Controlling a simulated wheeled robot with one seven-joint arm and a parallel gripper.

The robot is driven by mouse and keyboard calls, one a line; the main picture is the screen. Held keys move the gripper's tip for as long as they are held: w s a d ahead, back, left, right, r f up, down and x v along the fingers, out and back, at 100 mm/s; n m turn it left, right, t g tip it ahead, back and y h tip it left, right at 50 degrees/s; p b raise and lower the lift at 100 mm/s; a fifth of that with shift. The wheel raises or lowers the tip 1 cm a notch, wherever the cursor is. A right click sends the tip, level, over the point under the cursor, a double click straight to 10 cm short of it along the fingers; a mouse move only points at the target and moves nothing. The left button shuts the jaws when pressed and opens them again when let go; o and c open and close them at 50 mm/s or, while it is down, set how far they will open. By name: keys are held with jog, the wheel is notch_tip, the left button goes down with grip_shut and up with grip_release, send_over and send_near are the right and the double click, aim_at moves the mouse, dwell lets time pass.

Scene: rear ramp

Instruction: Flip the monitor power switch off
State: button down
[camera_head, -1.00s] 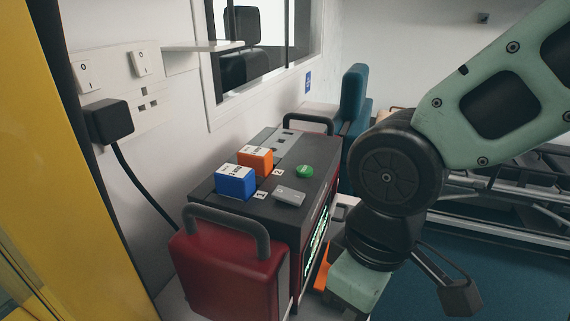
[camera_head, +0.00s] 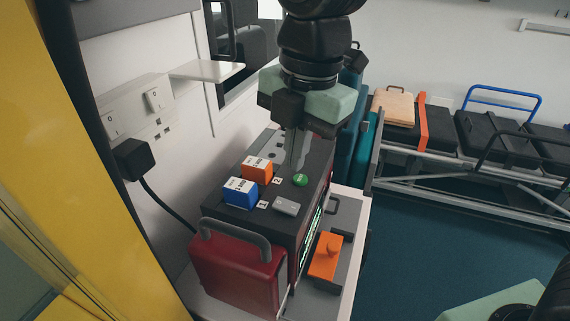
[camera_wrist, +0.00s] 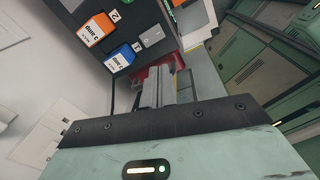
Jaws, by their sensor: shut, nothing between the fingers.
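The monitor (camera_head: 318,160) is a dark box with a red case on its near end. Its top carries a green round button (camera_head: 300,180) and a light grey rocker-like piece (camera_head: 286,206); which one is the power switch, I cannot tell. In the wrist view the grey piece (camera_wrist: 151,36) shows ahead of the fingers, and the green button sits at the top edge. My gripper (camera_head: 294,166) is shut and empty, pointing down over the monitor's top, just left of the green button in the head view. Whether the tips touch the top is unclear.
An orange block (camera_head: 257,169) and a blue block (camera_head: 240,193) stand on the monitor's left side. A wall socket panel (camera_head: 150,115) with switches and a black plug (camera_head: 133,160) is at left. The red case's handle (camera_head: 235,235) rises at the near end.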

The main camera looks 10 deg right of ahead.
aim_at(281, 203)
jog(key=w+r+n, duration=0.1)
jog(key=r, duration=0.1)
jog(key=w+r+n+p, duration=0.1)
jog(key=n, duration=0.1)
jog(key=shift+w+r, duration=0.15)
jog(key=shift+r, duration=0.25)
jog(key=f+p, duration=0.1)
jog(key=f, duration=0.3)
jog(key=f+p, duration=0.1)
jog(key=f, duration=0.3)
jog(key=a+f+p, duration=0.1)
jog(key=f, duration=0.4)
jog(key=shift+w+a, duration=0.1)
jog(key=shift+w, duration=0.25)
jog(key=shift+w+a+f+p, duration=0.1)
jog(key=shift+f+p, duration=0.2)
jog(key=shift+f, duration=0.15)
jog(key=shift+f, duration=0.35)
